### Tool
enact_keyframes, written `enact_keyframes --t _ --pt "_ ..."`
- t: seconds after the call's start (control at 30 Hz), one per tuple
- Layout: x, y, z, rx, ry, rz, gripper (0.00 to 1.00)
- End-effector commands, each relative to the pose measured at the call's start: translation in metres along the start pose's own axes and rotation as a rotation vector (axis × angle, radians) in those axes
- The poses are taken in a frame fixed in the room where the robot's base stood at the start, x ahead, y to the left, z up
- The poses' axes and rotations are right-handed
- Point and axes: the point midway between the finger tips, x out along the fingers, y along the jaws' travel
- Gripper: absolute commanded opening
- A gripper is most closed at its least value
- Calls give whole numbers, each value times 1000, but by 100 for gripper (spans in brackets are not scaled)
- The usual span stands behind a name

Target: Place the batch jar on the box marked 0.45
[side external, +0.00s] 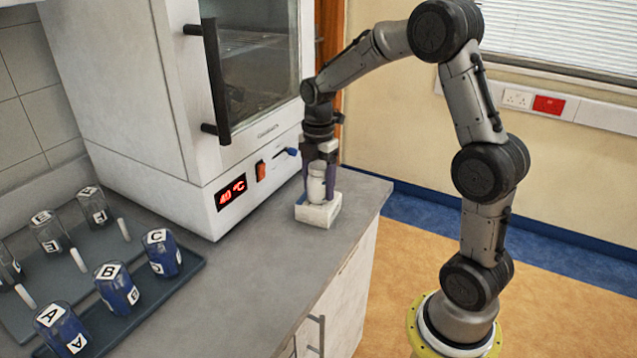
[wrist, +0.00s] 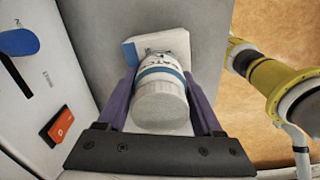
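The batch jar (side external: 317,185) is a white cylinder. In the wrist view the jar (wrist: 161,100) shows a pale round end, a blue band and partly hidden dark lettering. My gripper (side external: 318,180) points down with its two purple fingers, one on each side of the jar. In the wrist view the fingers of my gripper (wrist: 160,80) lie close against the jar and look shut on it. A small white box (side external: 318,215) is directly under the jar on the counter. The box (wrist: 178,42) has a blue patch at one corner. No 0.45 marking is readable, and the jar's contact with the box is unclear.
A white oven (side external: 235,190) showing 40 °C stands close beside the box. Dark trays (side external: 190,262) at left hold several blue and clear containers, some lettered A, B and C. The counter (side external: 245,290) is clear in front. Its right edge drops off near the box.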

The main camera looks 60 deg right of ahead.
Motion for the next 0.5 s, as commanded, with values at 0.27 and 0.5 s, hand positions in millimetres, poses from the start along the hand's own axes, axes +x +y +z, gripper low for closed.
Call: enact_keyframes --t 0.27,0.5 --pt "0 0 0 0 0 -1 97" --pt "-3 0 0 0 0 0 97"
